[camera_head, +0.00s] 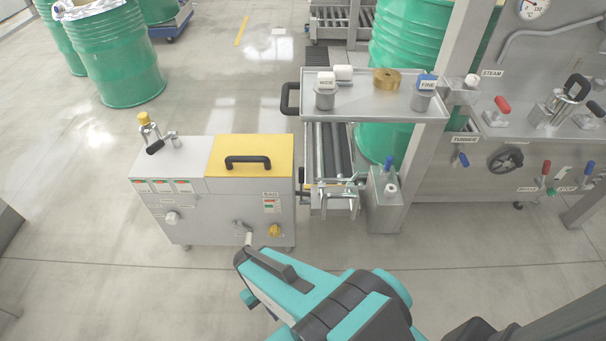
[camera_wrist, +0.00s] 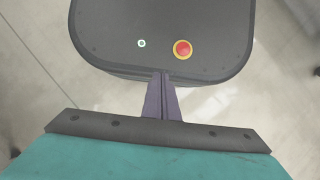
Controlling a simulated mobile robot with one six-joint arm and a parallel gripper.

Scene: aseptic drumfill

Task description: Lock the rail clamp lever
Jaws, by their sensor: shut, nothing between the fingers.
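At the near end of the roller conveyor (camera_head: 331,150) is a metal clamp linkage (camera_head: 338,183) with thin bars. It is small in the head view, and I cannot tell which bar is its lever or whether it is locked. My gripper shows in the wrist view (camera_wrist: 161,76). Its two dark fingers are together and hold nothing. It is apart from the conveyor. In the head view my teal arm spans the bottom, and the fingers cannot be made out there.
A steel cabinet (camera_head: 215,212) with a yellow lid (camera_head: 249,156) stands left of the conveyor. A shelf (camera_head: 357,92) with small parts overhangs it. A small steel post box (camera_head: 386,204) stands right. Green drums (camera_head: 120,60) are behind. Floor in front is clear.

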